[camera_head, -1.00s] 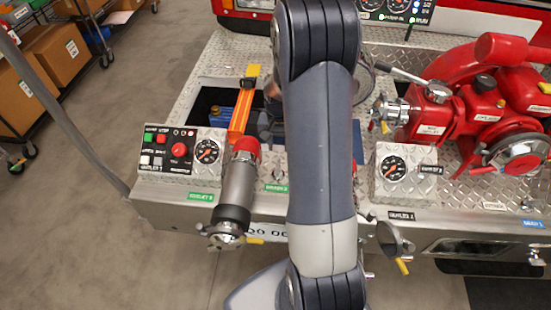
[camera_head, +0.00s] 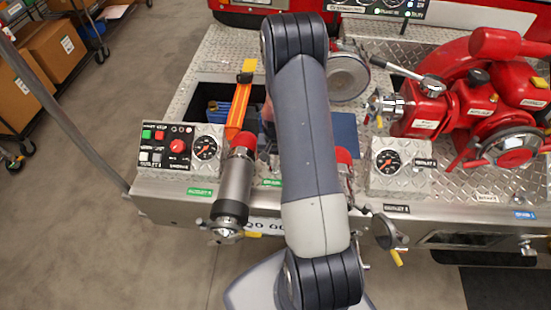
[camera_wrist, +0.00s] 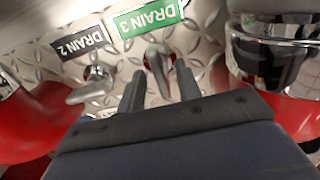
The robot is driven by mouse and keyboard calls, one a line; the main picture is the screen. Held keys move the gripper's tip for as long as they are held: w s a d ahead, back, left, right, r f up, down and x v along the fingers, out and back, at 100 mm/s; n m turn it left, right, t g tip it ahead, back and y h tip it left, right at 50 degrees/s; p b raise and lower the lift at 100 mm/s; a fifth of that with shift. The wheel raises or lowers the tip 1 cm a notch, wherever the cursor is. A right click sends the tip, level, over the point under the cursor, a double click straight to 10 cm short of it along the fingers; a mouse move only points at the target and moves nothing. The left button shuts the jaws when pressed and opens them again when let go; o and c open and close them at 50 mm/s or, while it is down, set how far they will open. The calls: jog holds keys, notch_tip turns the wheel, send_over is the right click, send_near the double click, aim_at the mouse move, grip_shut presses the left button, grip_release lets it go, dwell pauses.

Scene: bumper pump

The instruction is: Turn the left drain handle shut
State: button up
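In the wrist view a silver drain handle (camera_wrist: 160,68) points down from beside the green DRAIN 3 label (camera_wrist: 145,22). My gripper (camera_wrist: 160,84) is open, with one dark finger on each side of this handle; I cannot tell whether either finger touches it. A second silver handle (camera_wrist: 92,91) lies slanted to the left, by the black DRAIN 2 label (camera_wrist: 82,45), outside the fingers. In the head view my arm hides my gripper and both handles.
In the wrist view a chrome and red fitting (camera_wrist: 272,50) stands close on the right. In the head view there are a control panel (camera_head: 165,146), a silver nozzle with a red end (camera_head: 235,190), a gauge box (camera_head: 388,165) and a red pump (camera_head: 480,110).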

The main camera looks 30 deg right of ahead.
jog(key=shift+c, duration=0.4)
grip_shut()
jog(key=shift+f+m+b, duration=0.1)
jog(key=shift+m+b, duration=0.2)
jog(key=shift+b, duration=0.1)
jog(key=shift+f+m+b, duration=0.1)
jog(key=shift+m+b, duration=0.8)
jog(key=shift+b, duration=0.15)
jog(key=m+b, duration=0.2)
jog(key=m, duration=0.1)
jog(key=shift+m+b, duration=0.3)
jog(key=shift+b, duration=0.1)
jog(key=m+b, duration=0.3)
jog(key=m, duration=0.3)
jog(key=m+b, duration=0.1)
jog(key=m, duration=0.2)
jog(key=m+b, duration=0.1)
jog(key=m, duration=0.1)
jog(key=shift+r+m, duration=0.2)
jog(key=shift+m, duration=0.2)
